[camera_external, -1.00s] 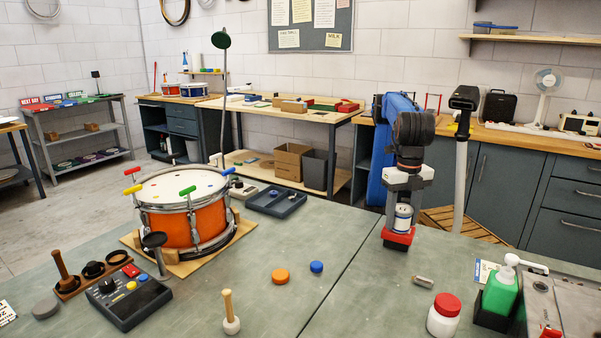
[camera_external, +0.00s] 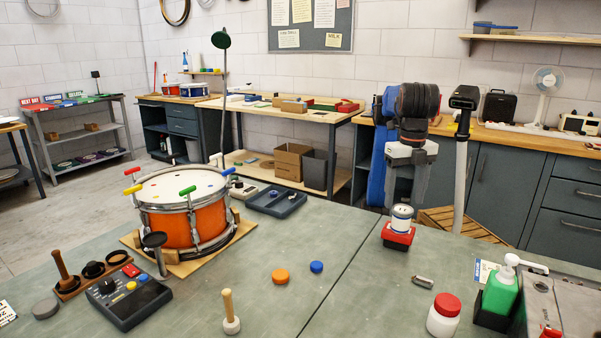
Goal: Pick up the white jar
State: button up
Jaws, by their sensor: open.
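A white jar with a red lid (camera_external: 443,316) stands upright on the green bench at the front right. A small white can with a dark band and a pale top (camera_external: 401,219) stands in a red holder (camera_external: 397,239) farther back. My gripper (camera_external: 404,201) is open and points down just above and behind this can, with nothing held between its fingers. It is well behind the jar with the red lid and apart from it.
A green pump bottle (camera_external: 500,291) in a dark holder stands right of the jar. A small grey cylinder (camera_external: 423,282) lies behind the jar. Orange (camera_external: 280,276) and blue (camera_external: 316,267) discs lie left of the bench seam. An orange drum (camera_external: 185,222) stands farther left.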

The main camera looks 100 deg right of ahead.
aim_at(403, 209)
notch_tip(403, 209, up, 5)
dwell(0.3)
